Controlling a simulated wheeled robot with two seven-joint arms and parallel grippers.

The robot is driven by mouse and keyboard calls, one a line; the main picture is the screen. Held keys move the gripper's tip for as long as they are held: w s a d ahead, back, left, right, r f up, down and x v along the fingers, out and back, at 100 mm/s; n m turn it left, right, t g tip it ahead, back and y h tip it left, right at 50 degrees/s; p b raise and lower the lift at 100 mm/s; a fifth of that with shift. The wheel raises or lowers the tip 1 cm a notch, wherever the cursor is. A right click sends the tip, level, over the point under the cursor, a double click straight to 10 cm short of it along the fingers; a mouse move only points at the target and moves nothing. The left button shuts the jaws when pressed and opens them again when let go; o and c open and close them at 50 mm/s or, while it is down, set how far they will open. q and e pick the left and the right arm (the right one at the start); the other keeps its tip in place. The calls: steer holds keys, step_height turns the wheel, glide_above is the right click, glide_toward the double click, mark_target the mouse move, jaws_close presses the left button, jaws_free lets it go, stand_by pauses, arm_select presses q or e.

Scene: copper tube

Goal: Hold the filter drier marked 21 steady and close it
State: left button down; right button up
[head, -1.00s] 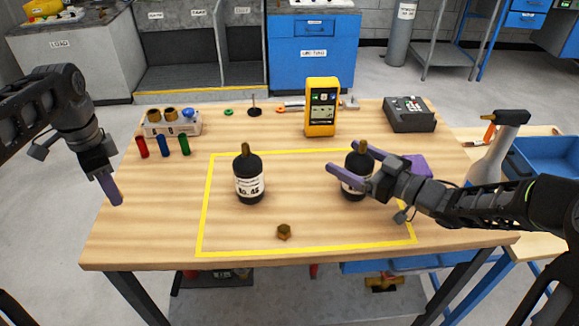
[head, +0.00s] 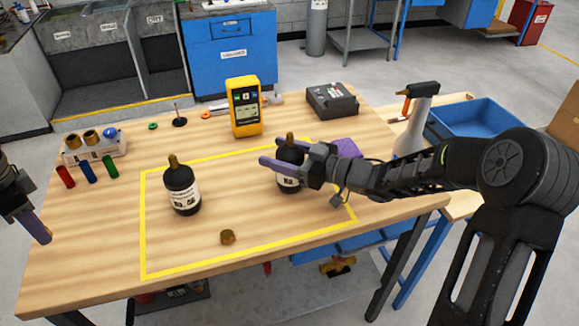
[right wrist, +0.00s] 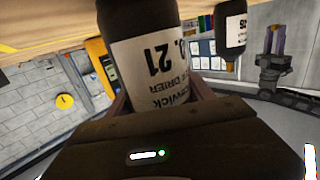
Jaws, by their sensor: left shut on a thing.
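The filter drier marked 21 (head: 290,180) is a black bottle with a white label and a brass stub on top. It stands upright on the table inside the yellow outline. In the right wrist view its label (right wrist: 155,68) appears upside down. My right gripper (head: 279,152) has its purple fingers spread on either side of it. A brass nut (head: 228,237) lies on the table at the front of the outline. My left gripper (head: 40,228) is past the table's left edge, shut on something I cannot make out.
A second black bottle (head: 183,190), labelled 06 or similar, stands left in the outline. The outline's middle is clear.

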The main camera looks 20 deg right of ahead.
jaws_close()
stand_by(0.4)
steer(key=shift+r, duration=0.25)
arm_select(q)
steer(key=shift+r+p, duration=0.3)
arm_select(e)
step_height(320, 180, up, 10)
steer(key=shift+f, duration=0.15)
stand_by(0.5)
jaws_free()
jaws_close()
stand_by(0.3)
